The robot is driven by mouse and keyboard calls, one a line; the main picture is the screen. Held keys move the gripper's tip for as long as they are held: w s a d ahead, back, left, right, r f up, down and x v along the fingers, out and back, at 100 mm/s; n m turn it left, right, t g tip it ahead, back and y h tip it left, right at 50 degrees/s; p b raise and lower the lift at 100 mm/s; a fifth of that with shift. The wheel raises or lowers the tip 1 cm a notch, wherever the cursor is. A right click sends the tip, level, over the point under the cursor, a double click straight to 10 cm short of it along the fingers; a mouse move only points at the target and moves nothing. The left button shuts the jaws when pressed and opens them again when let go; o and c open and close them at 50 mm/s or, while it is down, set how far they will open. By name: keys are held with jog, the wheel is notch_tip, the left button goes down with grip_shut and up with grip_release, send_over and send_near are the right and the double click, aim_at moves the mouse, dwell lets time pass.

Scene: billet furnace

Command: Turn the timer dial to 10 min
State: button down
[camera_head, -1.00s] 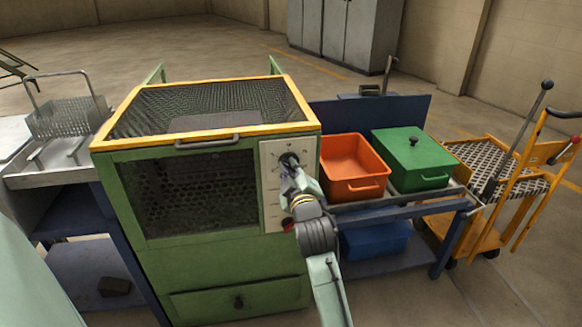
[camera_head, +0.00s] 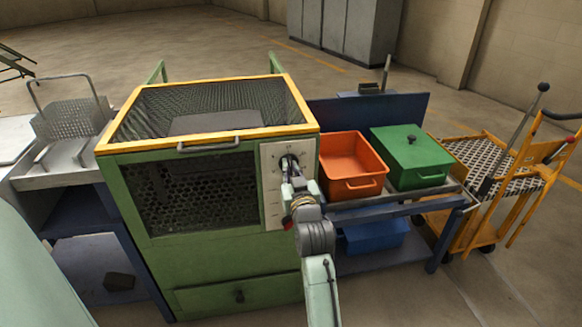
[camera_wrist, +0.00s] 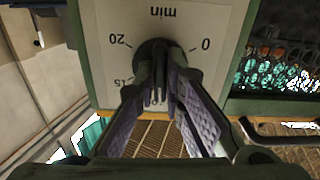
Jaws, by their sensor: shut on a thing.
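The timer dial (camera_wrist: 152,46) is a dark round knob on the pale control panel (camera_head: 270,188) at the front right of the green furnace (camera_head: 215,265). In the wrist view the panel's print is upside down: "min", 0, 20 and 15 show around the knob. The dial's pointer and the 10 mark are hidden behind my fingers. My gripper (camera_wrist: 157,78), with purple finger pads, is shut on the dial; the fingertips lie either side of it. In the head view the dial (camera_head: 289,160) shows just beyond my fingers.
An orange bin (camera_head: 352,188) and a green lidded box (camera_head: 418,178) stand on a blue bench right of the furnace. A yellow cart (camera_head: 460,230) is farther right. The furnace handle (camera_head: 208,147) sits at its top front edge. A wire basket (camera_head: 75,118) is at left.

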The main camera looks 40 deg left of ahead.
jog(key=shift+m, duration=0.4)
jog(key=c, duration=1.7)
grip_release()
jog(key=v, duration=1.2)
